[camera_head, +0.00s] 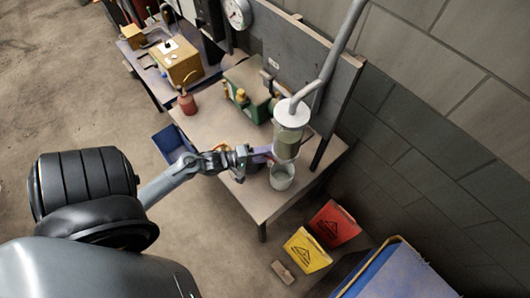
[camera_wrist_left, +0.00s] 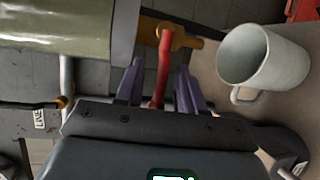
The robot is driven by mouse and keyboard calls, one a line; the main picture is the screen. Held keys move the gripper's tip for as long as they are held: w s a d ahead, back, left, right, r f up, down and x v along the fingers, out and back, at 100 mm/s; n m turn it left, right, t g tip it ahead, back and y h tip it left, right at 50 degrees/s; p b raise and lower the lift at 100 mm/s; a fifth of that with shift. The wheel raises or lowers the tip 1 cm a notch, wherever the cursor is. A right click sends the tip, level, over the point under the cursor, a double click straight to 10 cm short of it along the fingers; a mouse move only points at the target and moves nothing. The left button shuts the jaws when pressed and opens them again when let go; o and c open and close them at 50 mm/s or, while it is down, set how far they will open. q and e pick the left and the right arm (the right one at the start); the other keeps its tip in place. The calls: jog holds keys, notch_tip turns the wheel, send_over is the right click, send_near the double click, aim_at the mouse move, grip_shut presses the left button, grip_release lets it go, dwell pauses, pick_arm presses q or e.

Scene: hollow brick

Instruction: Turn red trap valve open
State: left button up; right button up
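The red valve lever (camera_wrist_left: 164,66) shows in the left wrist view, joined to a brass valve body (camera_wrist_left: 185,40) at the end of the greenish trap cylinder (camera_wrist_left: 60,25). In the head view the trap (camera_head: 288,142) hangs above the bench under a grey pipe. My left gripper (camera_head: 262,154) is at the trap's lower left. In the left wrist view its purple fingers (camera_wrist_left: 160,80) stand apart on either side of the red lever, with gaps visible. A white mug (camera_head: 282,177) stands below the trap and also shows in the left wrist view (camera_wrist_left: 264,60). My right gripper is out of view.
The bench (camera_head: 262,205) also carries a green machine (camera_head: 248,88) and a red bottle (camera_head: 187,103). A grey backboard (camera_head: 300,50) rises behind. Yellow (camera_head: 307,250) and red (camera_head: 334,223) warning signs stand by a blue-topped object (camera_head: 400,278). Floor in front is mostly clear.

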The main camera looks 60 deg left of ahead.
pick_arm(q)
grip_shut()
dwell(0.3)
jog(key=shift+f+n, duration=0.15)
jog(key=shift+n, duration=0.15)
jog(key=shift+p, duration=0.4)
jog(key=shift+d+f+n+t+h+p, duration=0.1)
jog(key=shift+f+n+t+h+p, duration=0.35)
jog(key=shift+n, duration=0.55)
jog(key=f+n+t, duration=0.1)
jog(key=n+t, duration=0.1)
jog(key=n, duration=0.1)
jog(key=shift+w+d+f+n+h, duration=0.1)
jog(key=shift+d+f+n+h, duration=0.2)
jog(key=shift+d+f, duration=0.1)
